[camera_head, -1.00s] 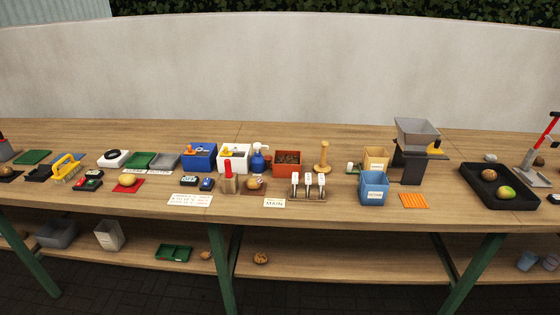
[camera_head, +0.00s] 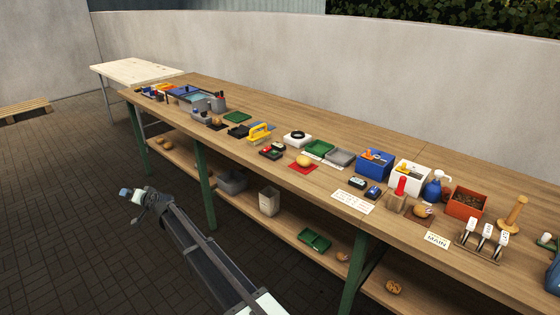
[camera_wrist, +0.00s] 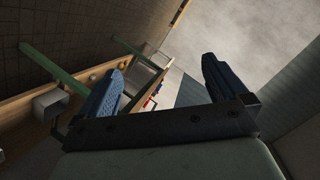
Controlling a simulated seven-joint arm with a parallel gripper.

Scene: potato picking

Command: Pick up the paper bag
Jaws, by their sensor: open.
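No thing is plainly a paper bag. A beige, open-topped upright container (camera_head: 269,201) on the lower shelf looks most like one; I cannot tell whether it is paper. In the wrist view a pale open container (camera_wrist: 48,104) on a shelf may be the same thing. My gripper (camera_head: 131,194) is out over the floor at the left, in front of the table and well apart from that container. In the wrist view my gripper (camera_wrist: 163,66) shows two blue fingers spread wide with nothing between them.
The long wooden table (camera_head: 300,200) is crowded with trays, boxes and tools. On its lower shelf are a grey bin (camera_head: 232,181), a green tray (camera_head: 314,240) and a potato (camera_head: 394,287). Green legs (camera_head: 205,180) support it.

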